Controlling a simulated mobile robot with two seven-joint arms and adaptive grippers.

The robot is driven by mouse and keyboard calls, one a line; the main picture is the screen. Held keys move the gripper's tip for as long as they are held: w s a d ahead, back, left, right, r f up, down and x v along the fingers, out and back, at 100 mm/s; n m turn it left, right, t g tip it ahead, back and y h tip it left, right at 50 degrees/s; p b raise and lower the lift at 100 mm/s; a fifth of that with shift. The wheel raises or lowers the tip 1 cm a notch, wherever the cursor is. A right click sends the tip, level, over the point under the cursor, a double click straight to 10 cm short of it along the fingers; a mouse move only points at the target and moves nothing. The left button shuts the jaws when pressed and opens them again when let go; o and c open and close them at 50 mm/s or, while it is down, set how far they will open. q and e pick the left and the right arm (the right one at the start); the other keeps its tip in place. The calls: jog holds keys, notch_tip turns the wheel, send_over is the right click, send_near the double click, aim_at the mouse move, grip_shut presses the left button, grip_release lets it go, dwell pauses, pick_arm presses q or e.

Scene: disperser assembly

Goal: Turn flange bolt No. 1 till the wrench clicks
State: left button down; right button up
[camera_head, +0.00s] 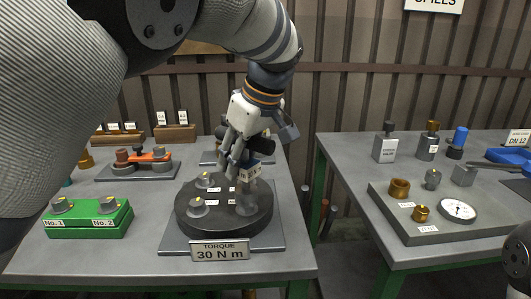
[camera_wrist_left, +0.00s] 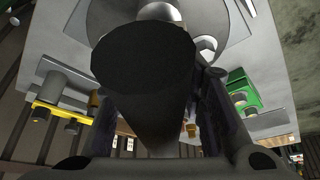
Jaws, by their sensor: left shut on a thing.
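My left gripper (camera_head: 240,160) reaches down over the right half of a dark round flange (camera_head: 222,228). It is shut on a dark cylindrical tool, likely the wrench (camera_head: 262,144), which fills the space between the fingers in the left wrist view (camera_wrist_left: 145,65). A pale, blurred bolt or socket (camera_head: 247,204) shows just below the tool; I cannot tell whether they touch. Other bolts on the flange are one at front left (camera_head: 198,206) and one at back left (camera_head: 204,180). The small flange labels are too small to read. My right gripper is not in view.
A plate reading "TORQUE 30 N m" (camera_head: 220,251) stands before the flange. A green block (camera_head: 88,222) marked No. 1 and No. 2 stands left. An orange-topped fixture (camera_head: 150,156) is behind. A second table (camera_head: 420,250) with a dial gauge (camera_head: 457,209) is right, across a gap.

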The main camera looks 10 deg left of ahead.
pick_arm(q)
jog(key=shift+f, duration=0.55)
jog(key=shift+f, duration=0.25)
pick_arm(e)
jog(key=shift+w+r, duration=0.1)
pick_arm(q)
jog(key=m, duration=0.2)
jog(key=m+t+h, duration=0.1)
jog(key=m, duration=0.1)
jog(key=m+t, duration=0.1)
jog(key=m, duration=0.1)
jog(key=shift+w+d+h, duration=0.2)
jog(key=shift+w+h, duration=0.1)
jog(key=m, duration=0.2)
jog(key=m+h, duration=0.2)
jog(key=m, duration=0.1)
jog(key=shift+w+d+m+t, duration=0.1)
jog(key=shift+d+m+t, duration=0.2)
jog(key=shift+r, duration=0.1)
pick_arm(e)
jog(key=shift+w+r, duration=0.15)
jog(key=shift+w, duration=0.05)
